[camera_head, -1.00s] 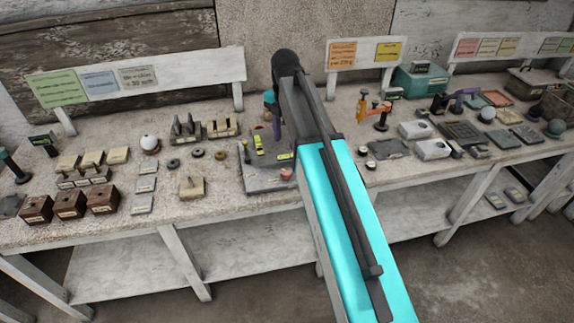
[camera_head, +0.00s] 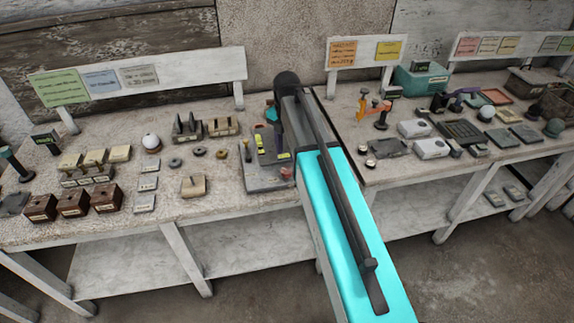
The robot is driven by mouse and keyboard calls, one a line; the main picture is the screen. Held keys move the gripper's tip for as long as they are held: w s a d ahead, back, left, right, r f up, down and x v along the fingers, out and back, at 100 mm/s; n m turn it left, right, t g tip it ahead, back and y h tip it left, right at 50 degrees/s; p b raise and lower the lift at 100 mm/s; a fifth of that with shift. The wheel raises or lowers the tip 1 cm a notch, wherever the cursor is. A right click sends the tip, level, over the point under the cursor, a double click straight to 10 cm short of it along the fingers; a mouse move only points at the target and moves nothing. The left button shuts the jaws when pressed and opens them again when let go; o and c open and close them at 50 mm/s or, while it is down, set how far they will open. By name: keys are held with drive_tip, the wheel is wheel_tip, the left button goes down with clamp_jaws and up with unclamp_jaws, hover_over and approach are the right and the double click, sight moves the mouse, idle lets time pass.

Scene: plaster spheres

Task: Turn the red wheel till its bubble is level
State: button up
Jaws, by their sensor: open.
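The red wheel (camera_head: 287,173) sits at the front right of a grey levelling plate (camera_head: 262,182) on the bench, close beside my turquoise arm link. Two yellow bubble vials lie on the plate: one at the left (camera_head: 260,142), one at the right (camera_head: 283,156). They are too small for me to read the bubbles. A brass-coloured upright post (camera_head: 247,151) stands at the plate's left edge. My arm crosses over the plate's right side. A small teal part shows beside its dark far end, behind the plate. My gripper's fingers are hidden behind my arm.
Left of the plate are a wooden block (camera_head: 193,186), dark rings (camera_head: 175,162), a white sphere (camera_head: 151,141) and brown boxes (camera_head: 73,204). Right of my arm are an orange stand (camera_head: 374,107) and pale boxes (camera_head: 431,148). The bench's front strip below the plate is clear.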

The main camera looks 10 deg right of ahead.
sight(287, 169)
drive_tip(key=shift+f+p, duration=1.2)
drive_tip(key=shift+f, duration=2.75)
drive_tip(key=c, duration=0.8)
drive_tip(key=shift+o, duration=0.2)
drive_tip(key=shift+m, duration=0.4)
